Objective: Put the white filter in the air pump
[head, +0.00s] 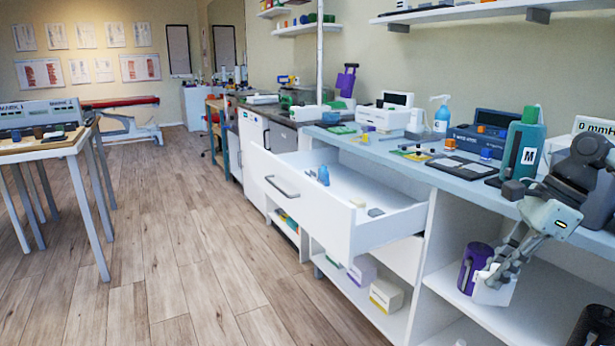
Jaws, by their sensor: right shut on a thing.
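My right gripper (495,277) reaches down from the right, in front of the open shelf under the counter. It is shut on a small white piece (494,292), which looks like the white filter; the fingers cover part of it. A purple canister (472,268) stands on the shelf just left of and behind the gripper; I cannot tell if they touch. I cannot tell for sure which device is the air pump. A dark blue device (470,141) and a white device with an "0 mmHg" display (594,127) stand on the counter.
An open white drawer (350,232) juts out left of the gripper, with a small blue item (323,175) inside. A green bottle marked M (521,150) stands near the counter edge. Boxes (386,295) sit on the low shelf.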

